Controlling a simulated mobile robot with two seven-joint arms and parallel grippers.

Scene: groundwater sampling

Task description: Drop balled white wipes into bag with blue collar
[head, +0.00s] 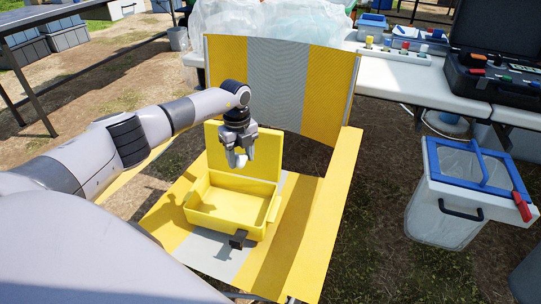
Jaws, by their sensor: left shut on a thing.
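My left gripper (238,162) is shut on a small white balled wipe (240,160), mostly hidden between the fingers. It points down above the open yellow box (230,211), in front of the box's raised lid. The box rests on a yellow-and-grey striped chair. The bag with the blue collar (484,166) hangs in a pale bin at the right, well apart from the gripper. The collar has a bar across its opening and a red clip at its right corner. My right gripper is not in view.
The striped chair's tall back (290,88) stands behind the box, and its yellow side (335,215) lies between box and bin. A white table (410,85) behind holds a black open case (500,65), colored-cap bottles and clear plastic bags.

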